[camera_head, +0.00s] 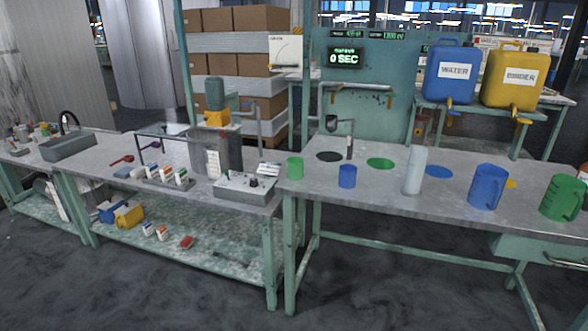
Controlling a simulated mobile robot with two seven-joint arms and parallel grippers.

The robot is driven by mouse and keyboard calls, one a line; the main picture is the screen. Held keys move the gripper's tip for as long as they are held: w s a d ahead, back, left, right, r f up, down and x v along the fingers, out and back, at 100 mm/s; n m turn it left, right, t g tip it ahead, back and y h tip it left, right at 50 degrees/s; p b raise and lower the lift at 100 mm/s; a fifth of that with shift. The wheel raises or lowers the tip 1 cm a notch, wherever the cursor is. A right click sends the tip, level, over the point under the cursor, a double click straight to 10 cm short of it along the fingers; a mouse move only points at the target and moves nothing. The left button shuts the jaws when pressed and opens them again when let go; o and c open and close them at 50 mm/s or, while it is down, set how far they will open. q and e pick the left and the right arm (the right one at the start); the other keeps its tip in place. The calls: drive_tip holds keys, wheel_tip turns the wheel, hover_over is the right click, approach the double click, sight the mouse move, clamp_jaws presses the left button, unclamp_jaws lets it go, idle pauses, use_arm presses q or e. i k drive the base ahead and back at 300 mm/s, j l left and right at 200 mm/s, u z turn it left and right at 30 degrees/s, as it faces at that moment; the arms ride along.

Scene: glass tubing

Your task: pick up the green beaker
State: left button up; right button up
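Two green vessels stand on the right workbench (400,197). A small green cup-like beaker (295,168) stands upright at the bench's left end. A larger green jug with a handle and dark markings (562,198) stands near the right edge of the view. A small blue beaker (347,176) stands to the right of the small green one, apart from it. Neither of my grippers is in view.
A white cylinder (415,171) and a blue jug (488,187) stand on the right bench, with flat coloured discs behind. A control box (246,187) and a grey vat (216,150) occupy the left bench. Blue (450,75) and yellow (513,80) canisters stand behind.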

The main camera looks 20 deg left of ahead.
sight(295, 164)
drive_tip(key=i+l+u, duration=0.15)
drive_tip(key=i, duration=0.3)
drive_tip(key=i+l+u, duration=0.1)
drive_tip(key=i, duration=0.3)
drive_tip(key=i+l+u, duration=0.15)
drive_tip(key=i+l, duration=0.15)
drive_tip(key=i, duration=0.1)
